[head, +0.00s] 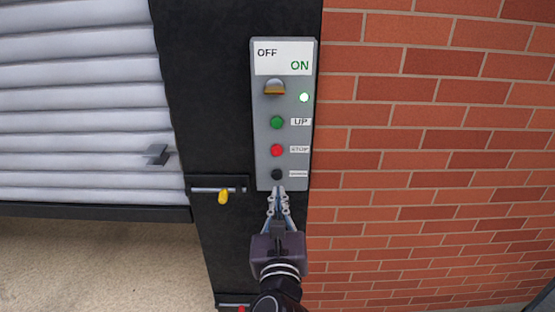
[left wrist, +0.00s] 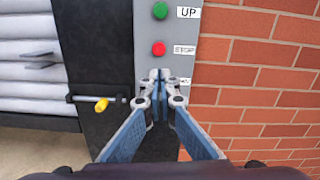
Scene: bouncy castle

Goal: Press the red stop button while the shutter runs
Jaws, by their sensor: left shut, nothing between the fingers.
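The grey control box (head: 262,130) is mounted on a black post. Its red stop button (head: 277,150) sits between the green UP button (head: 277,122) above and a black button (head: 277,174) below. The red button also shows in the left wrist view (left wrist: 158,48), uncovered. A switch knob (head: 274,88) and a lit green lamp (head: 304,97) are higher up. My left gripper (head: 278,190) is shut and empty, its tips just below the black button in the head view. In the left wrist view (left wrist: 160,75) its tips hide that button; contact cannot be told. The slatted shutter (head: 80,100) is partly raised.
A bolt with a yellow handle (head: 222,197) is on the post left of my gripper. A handle (head: 157,155) sticks out from the shutter. A brick wall (head: 430,150) fills the right side. Sandy ground (head: 90,260) shows under the shutter's bottom edge.

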